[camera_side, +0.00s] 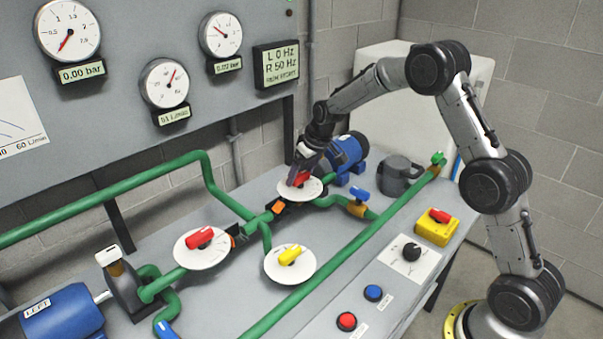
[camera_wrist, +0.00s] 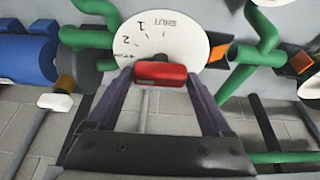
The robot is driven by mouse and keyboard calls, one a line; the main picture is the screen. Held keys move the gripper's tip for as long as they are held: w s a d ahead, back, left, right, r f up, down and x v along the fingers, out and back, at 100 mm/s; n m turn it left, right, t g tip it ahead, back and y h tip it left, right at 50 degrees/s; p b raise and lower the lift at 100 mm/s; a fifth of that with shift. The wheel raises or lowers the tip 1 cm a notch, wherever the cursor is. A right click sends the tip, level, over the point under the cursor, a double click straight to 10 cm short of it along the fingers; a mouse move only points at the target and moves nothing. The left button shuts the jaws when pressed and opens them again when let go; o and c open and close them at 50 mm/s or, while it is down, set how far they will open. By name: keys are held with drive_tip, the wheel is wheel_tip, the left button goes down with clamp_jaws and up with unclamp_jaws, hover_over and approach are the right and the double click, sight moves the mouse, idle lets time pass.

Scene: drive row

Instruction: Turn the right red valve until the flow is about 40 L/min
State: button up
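The right red valve handle (camera_wrist: 161,73) sits on a round white dial (camera_wrist: 193,45) marked SHUT, 1 and 2; part of the dial is hidden below the handle. My gripper (camera_wrist: 161,80) reaches down over it, one finger against each end of the red handle, with no clear gap. In the side view my gripper (camera_side: 303,172) covers much of this valve, and a little red shows below it. The flow gauge (camera_side: 164,83) on the panel reads about 51 L/min on its small display.
Another red valve (camera_side: 199,238) lies left of mine, and a yellow valve (camera_side: 290,255) in front. Green pipes (camera_side: 330,275) cross the bench. A blue motor (camera_side: 352,148) stands behind my gripper. The frequency display (camera_side: 276,65) reads L 0 Hz, R 50 Hz.

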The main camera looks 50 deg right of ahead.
drive_tip(key=c, duration=0.8)
drive_tip(key=shift+a+m+h, duration=0.1)
drive_tip(key=shift+m+h, duration=0.7)
drive_tip(key=shift+m, duration=1.2)
drive_tip(key=o, duration=1.2)
drive_tip(key=shift+c, duration=0.2)
drive_tip(key=v, duration=1.4)
drive_tip(key=shift+w, duration=0.1)
